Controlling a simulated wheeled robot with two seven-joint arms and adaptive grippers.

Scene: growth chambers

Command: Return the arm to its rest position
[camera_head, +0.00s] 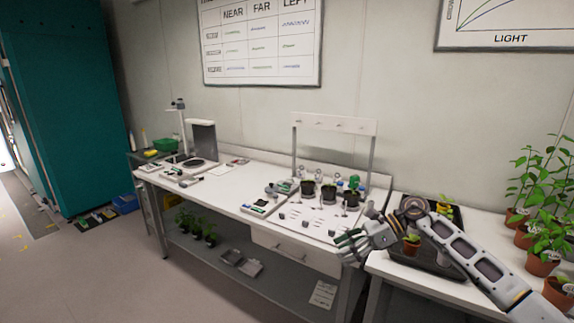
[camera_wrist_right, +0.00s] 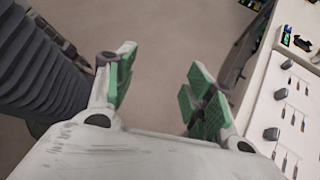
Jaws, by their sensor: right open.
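My right arm (camera_head: 476,262) comes in from the right over the right-hand bench and the dark tray. My right gripper (camera_head: 350,243) is at its left end, above the front edge of the long white bench near the gap between the benches. It is open and nothing shows between its fingers. In the right wrist view the two green-padded fingers of the gripper (camera_wrist_right: 160,82) stand apart over bare floor. My left gripper is in neither view.
The long white bench (camera_head: 222,186) carries small dark pots (camera_head: 308,187), tools and a rack (camera_head: 335,126). The dark tray (camera_head: 416,262) with small plants lies under my arm. Potted plants (camera_head: 541,262) stand at the right.

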